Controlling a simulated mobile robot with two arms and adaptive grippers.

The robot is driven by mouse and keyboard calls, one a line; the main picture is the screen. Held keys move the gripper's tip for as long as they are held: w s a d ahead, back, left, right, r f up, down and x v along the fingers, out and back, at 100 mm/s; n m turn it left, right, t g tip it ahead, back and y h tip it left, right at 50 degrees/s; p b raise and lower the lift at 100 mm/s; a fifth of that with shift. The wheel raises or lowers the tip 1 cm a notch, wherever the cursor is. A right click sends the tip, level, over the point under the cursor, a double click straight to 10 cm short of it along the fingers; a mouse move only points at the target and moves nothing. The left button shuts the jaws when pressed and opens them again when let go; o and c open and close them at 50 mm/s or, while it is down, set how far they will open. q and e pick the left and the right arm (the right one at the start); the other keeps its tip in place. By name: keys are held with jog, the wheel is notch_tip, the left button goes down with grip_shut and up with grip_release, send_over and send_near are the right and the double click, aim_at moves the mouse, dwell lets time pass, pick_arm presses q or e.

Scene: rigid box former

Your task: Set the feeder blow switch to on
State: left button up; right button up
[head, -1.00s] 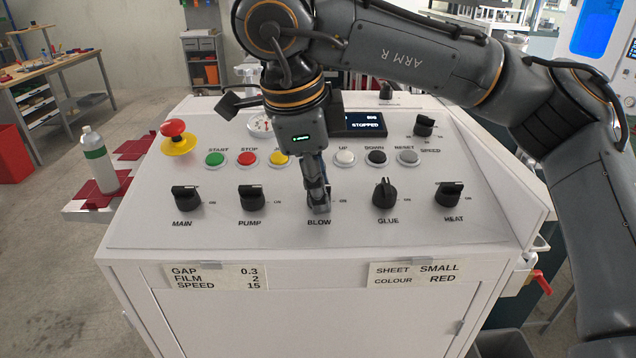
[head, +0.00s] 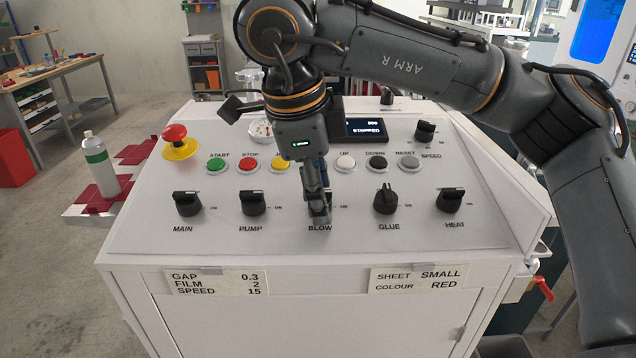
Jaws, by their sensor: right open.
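The control panel (head: 345,237) slopes in front of me with a row of black rotary switches labelled MAIN, PUMP, BLOW, GLUE and HEAT. My right gripper (head: 319,212) points down at the BLOW switch, just above the BLOW label (head: 320,228). Its fingers are open and sit at the switch, hiding nearly all of it. I cannot tell which way the BLOW knob points or whether the fingers touch it. The ON mark (head: 344,206) shows to its right. My left gripper is not in view.
The PUMP switch (head: 253,203) and GLUE switch (head: 386,199) flank the gripper. Coloured buttons, such as the red STOP button (head: 248,164), lie behind it. The display (head: 366,129) reads STOPPED. A red emergency knob (head: 175,134) stands at the upper left.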

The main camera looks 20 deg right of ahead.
jog(key=v, duration=1.2)
